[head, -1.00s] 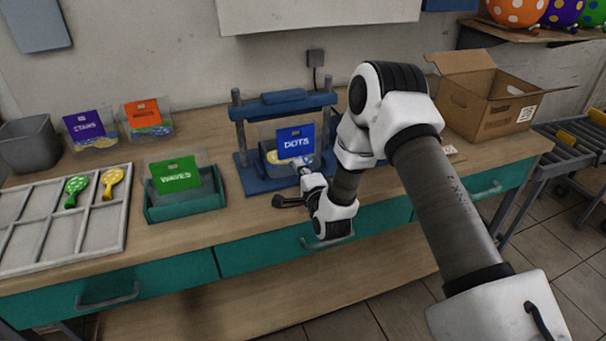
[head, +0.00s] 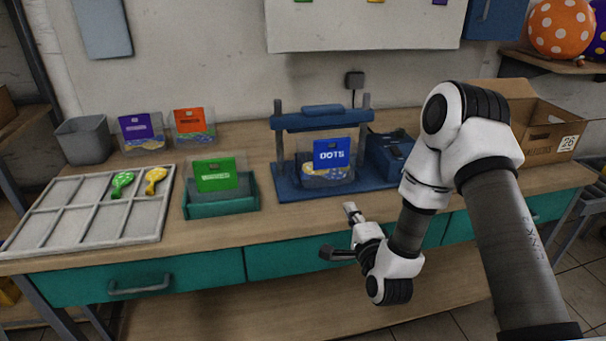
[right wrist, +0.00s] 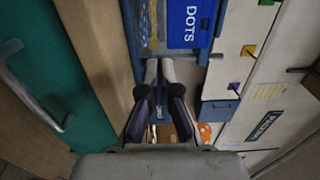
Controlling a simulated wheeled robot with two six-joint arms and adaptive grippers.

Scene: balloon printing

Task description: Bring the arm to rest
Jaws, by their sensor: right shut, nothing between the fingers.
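My right arm comes in from the right of the head view. Its gripper (head: 350,212) is shut and empty, in front of the table's front edge and apart from the blue press (head: 292,192). In the right wrist view its fingertips (right wrist: 160,70) point toward the press and the DOTS plate. The blue DOTS plate (head: 334,153) stands upright in a clear holder on the press base; it also shows in the right wrist view (right wrist: 190,22). My left gripper is not in view.
A green tray holds the WAVES plate (head: 214,175). Two other plates, purple (head: 136,126) and orange (head: 189,120), stand behind it. A divided tray (head: 88,225) holds a green and a yellow balloon. A cardboard box (head: 548,130) stands at the right.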

